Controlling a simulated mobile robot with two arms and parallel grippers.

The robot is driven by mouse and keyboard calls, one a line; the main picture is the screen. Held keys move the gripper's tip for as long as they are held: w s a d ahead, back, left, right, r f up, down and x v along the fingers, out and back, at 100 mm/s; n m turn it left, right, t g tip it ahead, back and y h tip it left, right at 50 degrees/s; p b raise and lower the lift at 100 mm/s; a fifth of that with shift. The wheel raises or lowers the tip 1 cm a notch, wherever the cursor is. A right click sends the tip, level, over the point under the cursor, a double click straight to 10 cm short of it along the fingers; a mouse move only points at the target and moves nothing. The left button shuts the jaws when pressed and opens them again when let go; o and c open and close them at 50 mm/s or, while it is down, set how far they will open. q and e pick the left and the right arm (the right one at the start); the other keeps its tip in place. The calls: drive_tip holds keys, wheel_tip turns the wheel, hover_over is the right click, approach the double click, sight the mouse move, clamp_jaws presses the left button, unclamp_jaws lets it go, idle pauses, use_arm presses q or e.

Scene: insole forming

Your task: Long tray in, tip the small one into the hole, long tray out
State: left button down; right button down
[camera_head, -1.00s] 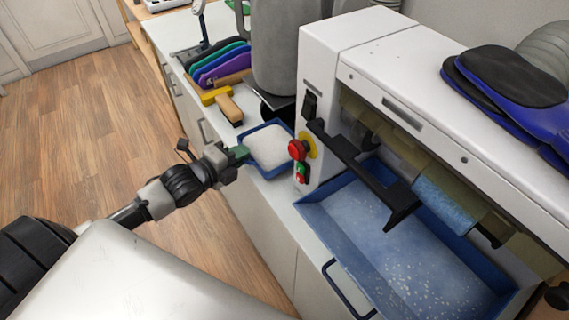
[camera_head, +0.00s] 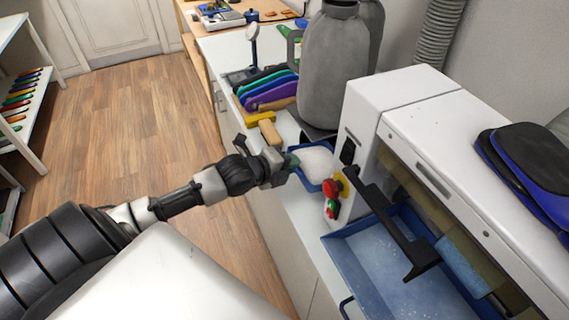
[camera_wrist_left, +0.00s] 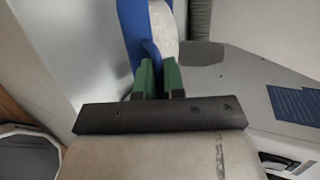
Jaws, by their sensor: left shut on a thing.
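The small blue tray (camera_head: 313,179), filled with white granules, is at the left end of the white machine. My left gripper (camera_head: 290,162) is shut on its near-left side. In the left wrist view the green fingertips (camera_wrist_left: 159,77) close on a blue handle of the small tray (camera_wrist_left: 134,30). The long blue tray (camera_head: 352,262) sits in the machine under its opening, with white specks scattered on its floor. Its right end is cut off by the frame. A hole for tipping cannot be made out. My right gripper is not in view.
The white machine (camera_head: 366,105) has a red button (camera_head: 331,187) and a black bar (camera_head: 392,225) in front. A large grey jug (camera_head: 335,75) stands behind the small tray. A yellow-headed brush (camera_head: 262,118) and coloured insoles (camera_head: 268,88) lie on the counter (camera_head: 225,55). The floor at left is clear.

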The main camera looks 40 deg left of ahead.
sight(309, 171)
use_arm(q)
drive_tip(key=shift+g+y, duration=0.4)
drive_tip(key=shift+g, duration=0.5)
drive_tip(key=shift+w+d+r+p, duration=0.45)
drive_tip(key=shift+w+r+p, duration=0.25)
drive_tip(key=shift+r+p, duration=0.35)
drive_tip(key=shift+w+d+r+p, duration=0.4)
drive_tip(key=shift+w+r+p, duration=0.3)
drive_tip(key=shift+p, duration=0.55)
drive_tip(key=w+d+r+m+g+y+p, duration=0.1)
drive_tip(key=w+d+r+g+y+p, duration=0.2)
drive_tip(key=w+r+g+p, duration=0.3)
drive_tip(key=shift+w+d+r+p, duration=0.4)
drive_tip(key=shift+d+r+p, duration=0.1)
drive_tip(key=shift+p, duration=1.3)
drive_tip(key=shift+f, duration=0.1)
